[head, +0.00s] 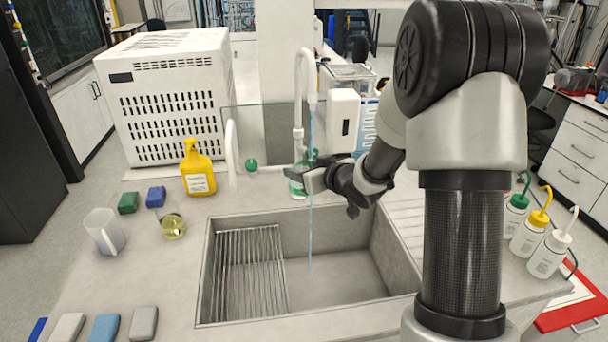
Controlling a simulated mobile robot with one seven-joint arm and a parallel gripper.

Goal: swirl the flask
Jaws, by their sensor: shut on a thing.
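My gripper (312,179) is above the back edge of the sink, beside the blue water stream. It is shut on a clear, green-tinted vessel (297,188), mostly hidden by the fingers and small in the picture. I cannot tell its exact shape or whether it is a flask. A conical glass flask (173,224) with yellow liquid stands upright on the counter left of the sink, well apart from my gripper.
A tap (299,105) stands behind the sink (207,290), which has a wire rack (250,275) inside. A yellow bottle (198,170), a pitcher (104,231) and sponges (105,327) are at left. Wash bottles (548,254) stand at right. The left front counter has free room.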

